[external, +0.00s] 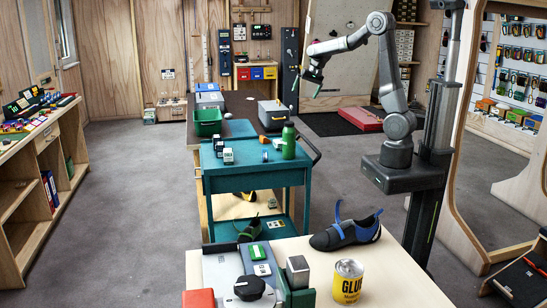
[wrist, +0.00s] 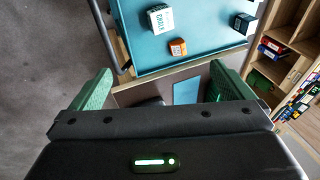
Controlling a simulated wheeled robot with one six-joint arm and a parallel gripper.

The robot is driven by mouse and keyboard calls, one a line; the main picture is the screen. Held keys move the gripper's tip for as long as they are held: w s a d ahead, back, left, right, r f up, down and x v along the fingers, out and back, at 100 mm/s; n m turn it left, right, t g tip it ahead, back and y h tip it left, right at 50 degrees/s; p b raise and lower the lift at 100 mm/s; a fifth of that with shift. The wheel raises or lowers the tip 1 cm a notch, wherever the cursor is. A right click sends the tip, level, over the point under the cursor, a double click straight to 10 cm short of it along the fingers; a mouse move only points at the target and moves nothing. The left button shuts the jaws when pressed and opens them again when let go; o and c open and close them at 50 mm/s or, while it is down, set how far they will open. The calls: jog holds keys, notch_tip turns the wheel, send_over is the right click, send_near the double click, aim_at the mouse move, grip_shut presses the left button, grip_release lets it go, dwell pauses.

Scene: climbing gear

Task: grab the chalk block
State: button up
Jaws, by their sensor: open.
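A pale block with dark lettering (wrist: 160,18), which looks like the chalk block, stands on the teal cart top near the upper edge of the wrist view. Its lettering is not clearly readable. In the external view several small blocks (external: 228,156) stand on the cart, too small to tell apart. My gripper (external: 313,77) is raised well above the far side of the cart.
A small orange box (wrist: 177,47) stands close to the lettered block. A green bottle (external: 289,142) is on the teal cart (external: 250,178). Behind the cart are a green crate (external: 207,122) and a grey case (external: 273,115).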

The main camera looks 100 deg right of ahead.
jog(key=shift+c, duration=0.4)
jog(key=shift+c, duration=1.2)
jog(key=n+g+y+b, duration=0.3)
jog(key=n+b, duration=0.5)
jog(key=n, duration=1.2)
send_over(281, 140)
jog(key=a, duration=0.1)
jog(key=shift+g+h, duration=0.4)
jog(key=shift+g, duration=0.1)
notch_tip(281, 140, down, 24)
jog(key=shift+w+a+r, duration=0.1)
jog(key=shift+d+f+p, duration=0.2)
jog(key=shift+f+p, duration=0.4)
jog(key=shift+f, duration=2.05)
